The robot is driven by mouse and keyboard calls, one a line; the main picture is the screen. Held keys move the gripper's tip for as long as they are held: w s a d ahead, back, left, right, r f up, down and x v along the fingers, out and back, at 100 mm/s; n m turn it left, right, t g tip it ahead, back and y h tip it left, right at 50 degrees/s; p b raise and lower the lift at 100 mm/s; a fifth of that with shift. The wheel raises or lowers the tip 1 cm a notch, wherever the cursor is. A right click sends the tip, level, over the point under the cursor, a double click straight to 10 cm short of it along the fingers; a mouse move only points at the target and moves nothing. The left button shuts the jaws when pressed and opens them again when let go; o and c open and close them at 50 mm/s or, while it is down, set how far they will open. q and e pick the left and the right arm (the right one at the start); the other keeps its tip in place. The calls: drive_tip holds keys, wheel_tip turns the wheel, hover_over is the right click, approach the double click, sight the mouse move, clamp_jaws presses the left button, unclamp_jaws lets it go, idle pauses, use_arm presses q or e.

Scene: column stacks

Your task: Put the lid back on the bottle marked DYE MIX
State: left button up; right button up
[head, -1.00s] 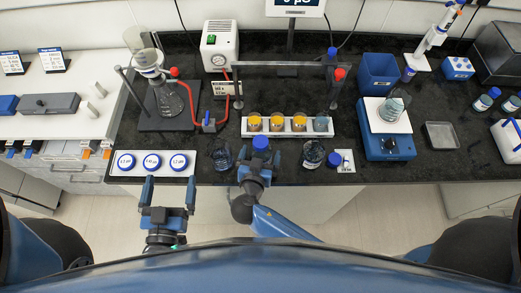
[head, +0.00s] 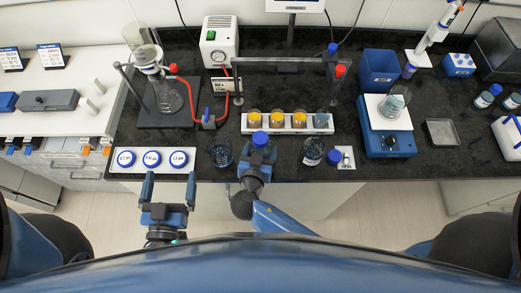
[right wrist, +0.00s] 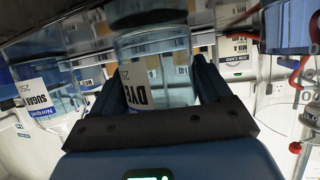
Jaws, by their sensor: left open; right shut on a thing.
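The bottle marked DYE (right wrist: 160,85) stands between the fingers of my right gripper in the right wrist view; only the start of its label shows. In the head view, my right gripper (head: 257,158) is shut at the bench's front edge, and a blue lid (head: 260,138) shows from above at its fingertips. The bottle is mostly hidden there, and I cannot tell how the lid sits. A smaller blue lid (head: 334,158) lies by a white card, beside an open glass bottle (head: 312,152). My left gripper (head: 169,180) is open and empty, in front of the bench.
A bottle marked SUGAR (right wrist: 40,98) stands to the left in the right wrist view. An open glass bottle (head: 220,153) is left of my right gripper. A white rack of several beakers (head: 287,130) is just behind.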

wheel_tip(320, 180, up, 20)
drive_tip(key=b, duration=0.2)
drive_tip(key=shift+b, duration=0.4)
drive_tip(key=shift+f, duration=0.1)
drive_tip(key=b, duration=0.5)
hover_over(261, 137)
wheel_tip(261, 137, down, 5)
drive_tip(key=shift+r, duration=0.1)
drive_tip(key=shift+s+r, duration=0.1)
idle(0.4)
drive_tip(key=shift+w+d+f+n+y, duration=0.4)
drive_tip(key=shift+w+f+n+y, duration=0.1)
drive_tip(key=shift+f+n+y, duration=0.2)
drive_tip(key=shift+w+d+f+n+y, duration=0.4)
drive_tip(key=shift+w+f+n+y, duration=0.15)
drive_tip(key=shift+f, duration=0.2)
drive_tip(key=w+d+f+n+g+y, duration=0.1)
drive_tip(key=w+d+f+n+y, duration=0.2)
drive_tip(key=w+f+n+y, duration=0.1)
drive_tip(key=shift+f+n+g+y, duration=0.3)
drive_tip(key=shift+f+n+y, duration=0.35)
drive_tip(key=shift+f+y, duration=0.45)
drive_tip(key=shift+y, duration=0.25)
